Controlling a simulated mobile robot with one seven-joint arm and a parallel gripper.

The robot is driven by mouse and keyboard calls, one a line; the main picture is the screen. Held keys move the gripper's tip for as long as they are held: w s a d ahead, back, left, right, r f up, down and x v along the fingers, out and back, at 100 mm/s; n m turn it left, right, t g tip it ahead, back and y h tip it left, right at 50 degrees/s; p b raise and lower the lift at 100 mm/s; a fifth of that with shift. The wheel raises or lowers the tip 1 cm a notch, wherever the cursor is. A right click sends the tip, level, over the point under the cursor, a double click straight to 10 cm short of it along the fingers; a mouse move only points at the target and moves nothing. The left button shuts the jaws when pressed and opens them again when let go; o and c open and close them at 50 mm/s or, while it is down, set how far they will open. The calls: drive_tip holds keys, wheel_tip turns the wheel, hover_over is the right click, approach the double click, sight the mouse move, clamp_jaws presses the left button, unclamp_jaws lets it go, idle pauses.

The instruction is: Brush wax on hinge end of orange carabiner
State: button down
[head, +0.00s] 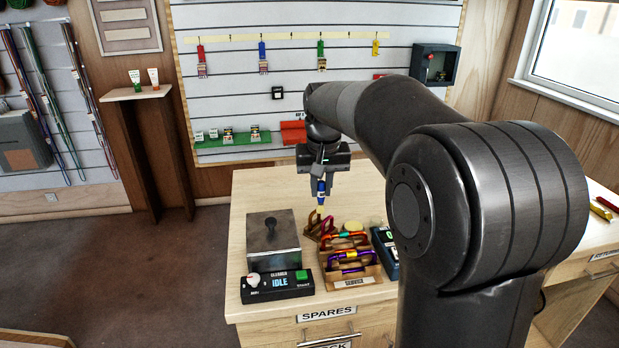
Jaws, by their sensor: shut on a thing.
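My gripper (321,172) is above the bench, pointing down, shut on a slim blue tool (321,188) that looks like a brush with a pale yellowish tip. The tip hangs just above the back left of a brown rack (352,282) of carabiners. The hinge ends are too small to make out.
A grey metal box (272,240) with a black knob stands left of the rack, behind a control box (278,286) reading IDLE. A dark device (384,248) stands right of the rack, partly behind my arm.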

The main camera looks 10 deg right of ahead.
sight(320, 212)
drive_tip(key=shift+f, duration=3.45)
drive_tip(key=shift+d+f, duration=0.55)
drive_tip(key=shift+f, duration=0.05)
drive_tip(key=shift+d, duration=1.5)
drive_tip(key=shift+a+r, duration=0.1)
drive_tip(key=shift+a, duration=1.05)
drive_tip(key=shift+a+f, duration=0.25)
drive_tip(key=shift+a, duration=0.7)
drive_tip(key=shift+r, duration=4.25)
